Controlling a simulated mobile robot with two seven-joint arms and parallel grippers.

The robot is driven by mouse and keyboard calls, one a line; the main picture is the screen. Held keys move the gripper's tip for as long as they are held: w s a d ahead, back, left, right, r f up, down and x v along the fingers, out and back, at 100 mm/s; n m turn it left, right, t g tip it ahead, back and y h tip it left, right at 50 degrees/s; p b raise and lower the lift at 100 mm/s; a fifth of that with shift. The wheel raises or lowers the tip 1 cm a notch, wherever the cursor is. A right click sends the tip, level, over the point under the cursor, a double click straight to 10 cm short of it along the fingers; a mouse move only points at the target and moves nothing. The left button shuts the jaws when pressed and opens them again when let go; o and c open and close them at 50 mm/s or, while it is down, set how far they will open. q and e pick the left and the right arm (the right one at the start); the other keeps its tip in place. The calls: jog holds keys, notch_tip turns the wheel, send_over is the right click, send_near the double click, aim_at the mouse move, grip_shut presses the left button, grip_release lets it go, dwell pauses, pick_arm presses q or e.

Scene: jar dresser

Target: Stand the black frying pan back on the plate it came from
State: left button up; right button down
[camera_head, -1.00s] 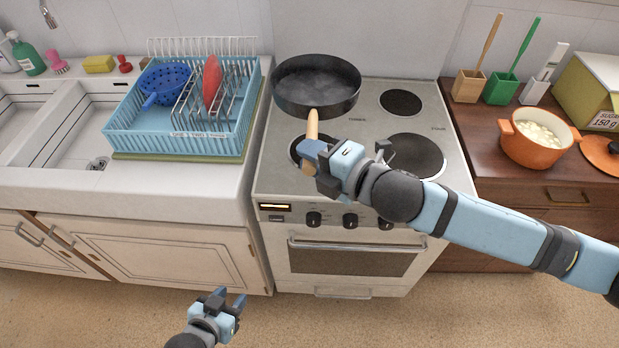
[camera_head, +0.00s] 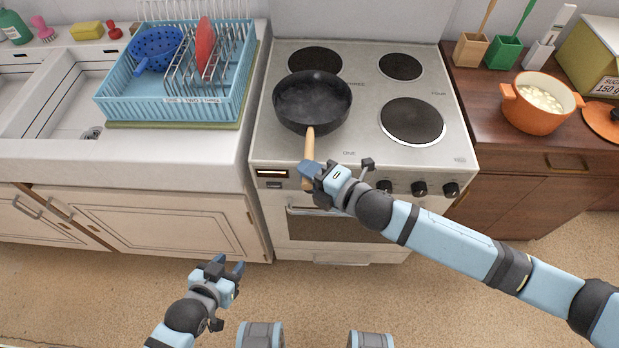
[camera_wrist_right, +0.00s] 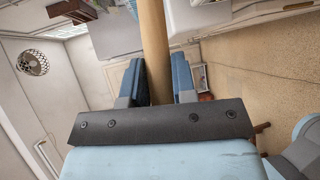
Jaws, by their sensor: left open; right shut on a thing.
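The black frying pan (camera_head: 316,103) is upright over the left side of the stove. It hides the front left hot plate; I cannot tell whether it touches the stove or hangs just above it. My right gripper (camera_head: 307,174) is shut on the pan's wooden handle (camera_head: 310,146), which points toward me. The handle also shows between the blue fingers in the right wrist view (camera_wrist_right: 153,45). The back left plate (camera_head: 315,60), back right plate (camera_head: 400,66) and front right plate (camera_head: 412,121) are bare. My left gripper (camera_head: 229,268) is open and empty, low before the cabinets.
A blue dish rack (camera_head: 175,108) with a blue colander and a red plate stands left of the stove. An orange pot (camera_head: 530,115) and utensil holders stand on the wooden counter at right. Knobs (camera_head: 418,188) line the stove front. The floor before it is clear.

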jog(key=shift+w+f, duration=0.1)
jog(key=shift+f, duration=1.1)
jog(key=c, duration=0.9)
grip_release()
jog(key=shift+f, duration=0.1)
